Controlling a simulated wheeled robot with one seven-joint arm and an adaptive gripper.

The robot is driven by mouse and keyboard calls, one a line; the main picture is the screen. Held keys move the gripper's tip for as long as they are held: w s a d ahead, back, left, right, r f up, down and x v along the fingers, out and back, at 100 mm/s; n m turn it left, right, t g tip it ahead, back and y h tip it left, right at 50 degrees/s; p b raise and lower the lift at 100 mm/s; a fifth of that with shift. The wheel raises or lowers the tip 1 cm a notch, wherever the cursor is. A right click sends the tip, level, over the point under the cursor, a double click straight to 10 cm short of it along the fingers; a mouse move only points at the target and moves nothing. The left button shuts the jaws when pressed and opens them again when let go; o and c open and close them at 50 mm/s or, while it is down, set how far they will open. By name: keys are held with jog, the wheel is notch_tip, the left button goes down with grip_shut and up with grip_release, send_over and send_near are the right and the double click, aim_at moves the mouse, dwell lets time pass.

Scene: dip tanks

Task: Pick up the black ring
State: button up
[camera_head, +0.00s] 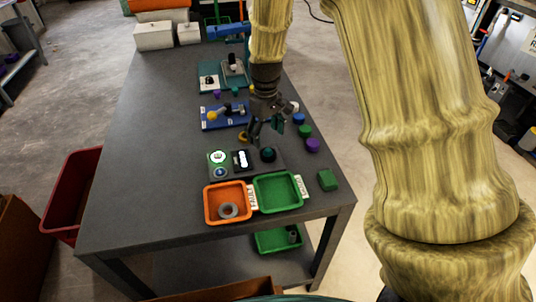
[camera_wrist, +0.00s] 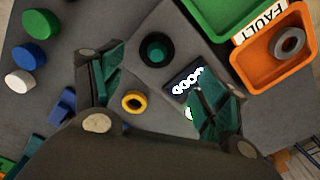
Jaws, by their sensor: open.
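My gripper (camera_head: 264,131) is open above the table, and its spread fingers also show in the wrist view (camera_wrist: 160,82) with nothing between them. A dark round piece (camera_wrist: 156,49) with a teal centre sits on a grey plate ahead of the fingers. It also shows in the head view (camera_head: 268,154); it looks like a black ring around a teal post, but I cannot tell for sure. A grey ring (camera_head: 228,210) lies in the orange tray, also seen in the wrist view (camera_wrist: 288,43). A small yellow ring (camera_wrist: 134,102) lies nearly below the fingers.
The orange tray (camera_head: 209,193) and green tray (camera_head: 280,208) stand at the near table end. A green block (camera_head: 327,180) lies to their right. Blue, green and purple (camera_head: 312,145) round pieces line the right edge. A blue fixture (camera_head: 211,124) stands left of my gripper. The table's left side is clear.

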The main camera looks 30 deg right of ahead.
aim_at(268, 149)
jog(key=shift+d+f+p, duration=0.15)
jog(key=shift+f+p, duration=0.45)
jog(key=shift+f, duration=1.35)
jog(key=shift+d+f+p, duration=0.15)
jog(key=shift+f+p, duration=0.4)
jog(key=shift+f, duration=1.4)
jog(key=c, duration=1.3)
jog(key=shift+r, duration=0.1)
jog(key=shift+c, duration=0.2)
